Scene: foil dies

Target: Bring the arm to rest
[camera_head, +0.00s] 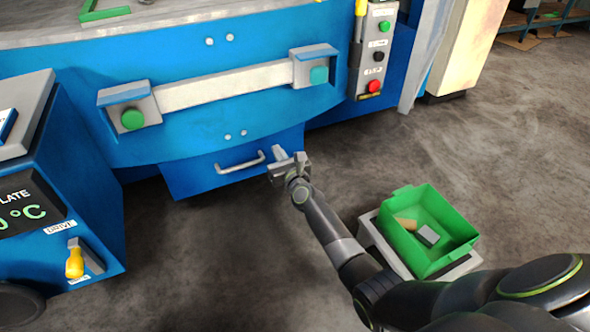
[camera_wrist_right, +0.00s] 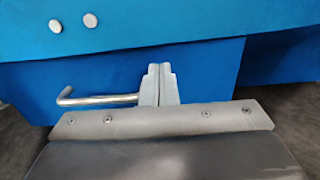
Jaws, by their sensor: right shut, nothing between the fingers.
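My right gripper (camera_head: 288,160) is at the front of the blue machine, just right of the metal handle (camera_head: 240,163) on the blue drawer (camera_head: 205,178). In the right wrist view its two fingers (camera_wrist_right: 158,82) are shut against each other with nothing between them. The handle (camera_wrist_right: 90,100) shows left of the fingers there, and its right end is hidden behind them. I cannot tell whether the fingers touch it. My right arm reaches forward from the lower right. My left gripper is not in view.
A green bin (camera_head: 428,225) holding a grey block (camera_head: 428,236) and a tan piece (camera_head: 405,223) stands on a light base, right of my forearm. A blue cabinet (camera_head: 60,190) with a yellow-handled valve (camera_head: 75,260) is at left. Floor (camera_head: 220,270) between is clear.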

